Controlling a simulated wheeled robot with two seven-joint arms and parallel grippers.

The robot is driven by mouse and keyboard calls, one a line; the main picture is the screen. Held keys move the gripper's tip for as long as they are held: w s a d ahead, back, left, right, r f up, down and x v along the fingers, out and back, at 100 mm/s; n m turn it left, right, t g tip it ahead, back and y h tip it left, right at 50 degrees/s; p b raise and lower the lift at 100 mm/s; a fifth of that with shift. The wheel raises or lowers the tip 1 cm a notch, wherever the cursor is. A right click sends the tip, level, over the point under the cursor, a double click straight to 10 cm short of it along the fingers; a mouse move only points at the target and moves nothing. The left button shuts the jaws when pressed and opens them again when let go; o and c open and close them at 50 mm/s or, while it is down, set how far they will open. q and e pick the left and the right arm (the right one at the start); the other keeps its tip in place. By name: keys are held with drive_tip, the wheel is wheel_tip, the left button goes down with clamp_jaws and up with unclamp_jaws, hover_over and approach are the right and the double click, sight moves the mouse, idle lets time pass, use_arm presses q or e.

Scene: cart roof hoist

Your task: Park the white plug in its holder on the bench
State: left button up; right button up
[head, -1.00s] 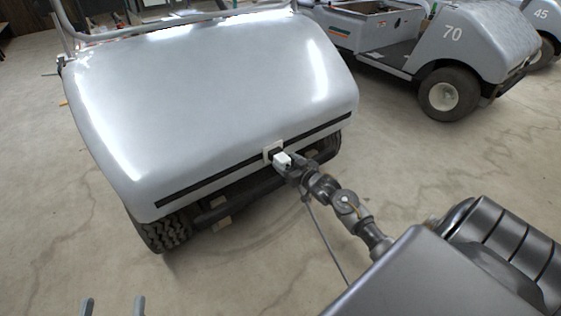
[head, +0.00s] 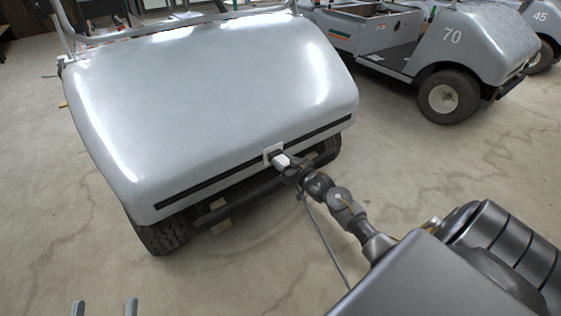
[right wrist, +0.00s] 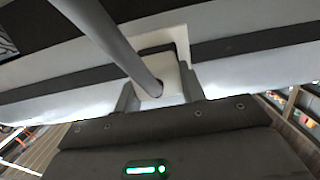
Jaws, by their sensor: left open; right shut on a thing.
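The white plug (head: 283,161) is at the white-framed socket (head: 267,157) on the front of the grey cart. My right gripper (head: 289,168) is shut on it. In the right wrist view the plug (right wrist: 168,80) sits between both fingers (right wrist: 158,92), in front of the socket's white frame (right wrist: 181,40). I cannot tell whether it is seated in the socket or just outside. A grey cable (right wrist: 118,42) runs from the plug. My left gripper (head: 104,307) is open and empty at the bottom left edge. The bench and the holder are not in view.
The grey cart (head: 210,90) fills the upper left, with a dark bumper bar (head: 240,198) below the socket. Another cart (head: 455,60) numbered 70 stands at upper right, with cart 45 (head: 541,20) behind it. The concrete floor (head: 90,240) is clear in front.

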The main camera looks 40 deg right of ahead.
drive_tip(key=c, duration=0.3)
drive_tip(key=shift+s, duration=0.1)
drive_tip(key=shift+s+p, duration=1.8)
drive_tip(key=shift+s, duration=0.4)
